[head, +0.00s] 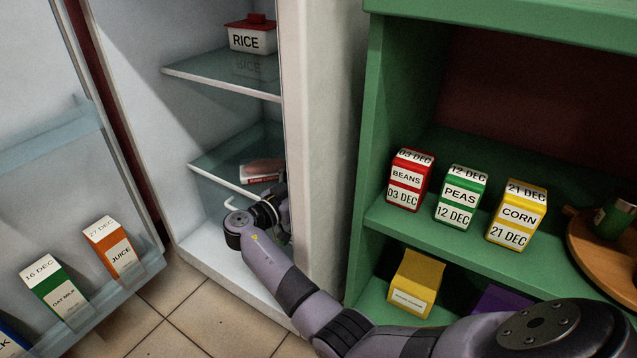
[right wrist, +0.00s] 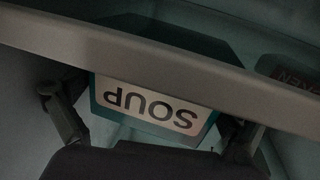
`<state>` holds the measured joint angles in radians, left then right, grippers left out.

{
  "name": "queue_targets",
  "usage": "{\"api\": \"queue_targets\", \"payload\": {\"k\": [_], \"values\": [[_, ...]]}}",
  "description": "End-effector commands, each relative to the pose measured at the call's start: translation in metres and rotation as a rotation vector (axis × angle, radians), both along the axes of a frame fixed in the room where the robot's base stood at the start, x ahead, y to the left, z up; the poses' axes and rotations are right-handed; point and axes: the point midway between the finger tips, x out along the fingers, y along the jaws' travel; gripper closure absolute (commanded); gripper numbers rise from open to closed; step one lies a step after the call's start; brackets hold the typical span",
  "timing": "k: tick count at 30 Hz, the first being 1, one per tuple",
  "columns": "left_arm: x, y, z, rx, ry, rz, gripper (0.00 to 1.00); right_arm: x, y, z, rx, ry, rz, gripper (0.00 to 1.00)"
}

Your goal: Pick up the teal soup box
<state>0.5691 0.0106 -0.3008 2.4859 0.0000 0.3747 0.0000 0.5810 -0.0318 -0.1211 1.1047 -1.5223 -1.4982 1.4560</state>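The teal soup box (right wrist: 150,108) shows in the right wrist view with its white SOUP label upside down. It sits inside the fridge, below a shelf's front edge that crosses in front of its upper part. My right gripper (right wrist: 142,112) has its two fingers spread, one on each side of the box, with a gap visible at the left finger. In the head view my right gripper (head: 281,208) reaches into the lower fridge, partly hidden by the fridge's side wall. The soup box cannot be made out there. My left gripper is not in view.
A glass fridge shelf (head: 222,176) lies just above my right gripper and holds a chicken pack (head: 262,170). A rice box (head: 251,36) stands higher. The open door (head: 140,262) holds cartons. The green shelf (head: 362,180) at right holds several boxes.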

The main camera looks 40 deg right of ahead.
Motion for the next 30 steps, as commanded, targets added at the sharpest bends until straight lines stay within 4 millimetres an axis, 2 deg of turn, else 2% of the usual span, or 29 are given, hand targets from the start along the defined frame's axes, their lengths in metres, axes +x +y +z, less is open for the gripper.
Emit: {"api": "queue_targets", "payload": {"k": [2,24,30], "values": [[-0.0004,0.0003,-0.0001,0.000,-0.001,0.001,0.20,-0.0001,-0.0001,-0.0001,0.000,0.000,0.000,0.05],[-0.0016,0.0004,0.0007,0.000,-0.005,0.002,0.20,-0.0001,-0.0006,0.0004,0.000,0.000,-0.001,0.54],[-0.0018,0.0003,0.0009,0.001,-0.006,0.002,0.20,0.0002,-0.0007,0.0020,-0.003,-0.003,-0.001,0.54]]}}
